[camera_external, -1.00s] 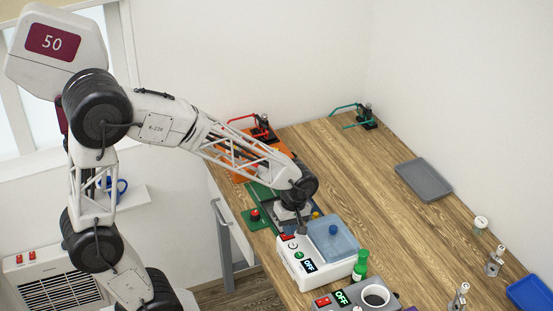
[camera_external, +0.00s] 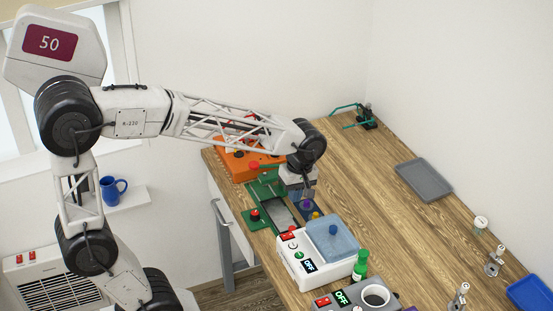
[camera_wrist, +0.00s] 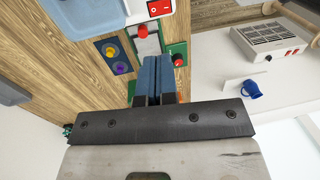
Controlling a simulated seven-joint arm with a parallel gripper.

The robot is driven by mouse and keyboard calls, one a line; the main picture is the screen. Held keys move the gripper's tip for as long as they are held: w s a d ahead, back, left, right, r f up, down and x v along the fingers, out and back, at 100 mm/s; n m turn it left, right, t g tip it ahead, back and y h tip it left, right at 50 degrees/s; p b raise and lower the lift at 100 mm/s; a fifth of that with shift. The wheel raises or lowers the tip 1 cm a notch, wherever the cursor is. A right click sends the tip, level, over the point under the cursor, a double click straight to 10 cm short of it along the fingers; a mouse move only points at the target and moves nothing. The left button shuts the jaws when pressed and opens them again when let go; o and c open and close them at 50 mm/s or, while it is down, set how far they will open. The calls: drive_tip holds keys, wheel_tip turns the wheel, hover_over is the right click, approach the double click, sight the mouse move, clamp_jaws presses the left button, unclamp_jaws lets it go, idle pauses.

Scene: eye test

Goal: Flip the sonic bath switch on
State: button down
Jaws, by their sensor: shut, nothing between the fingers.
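The sonic bath (camera_external: 329,265) is a white box with a blue water-filled basin, at the front edge of the bench. Its red switch (camera_external: 288,236) is at the panel's far left corner; its position is too small to tell. The panel display (camera_external: 309,266) reads OFF. In the wrist view a red rocker switch (camera_wrist: 160,8) shows on the white panel at the top edge. My gripper (camera_external: 308,197) is above the bench, behind the bath and apart from the switch. Its blue fingers (camera_wrist: 152,62) are closed together with nothing between them.
A dark blue board (camera_wrist: 116,57) with yellow and purple knobs and a green board (camera_external: 255,221) with a red button lie near my gripper.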

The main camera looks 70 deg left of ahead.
sight(284, 235)
drive_tip(key=shift+r, duration=0.35)
drive_tip(key=shift+s+a, duration=0.1)
drive_tip(key=shift+s, duration=0.6)
drive_tip(key=shift+f, duration=0.2)
drive_tip(key=f, duration=0.4)
drive_tip(key=s+f, duration=0.1)
drive_tip(key=f, duration=0.8)
drive_tip(key=shift+s+f, duration=0.3)
drive_tip(key=shift+f, duration=0.05)
drive_tip(key=shift+s+f, duration=0.1)
drive_tip(key=shift+f, duration=0.1)
idle(0.3)
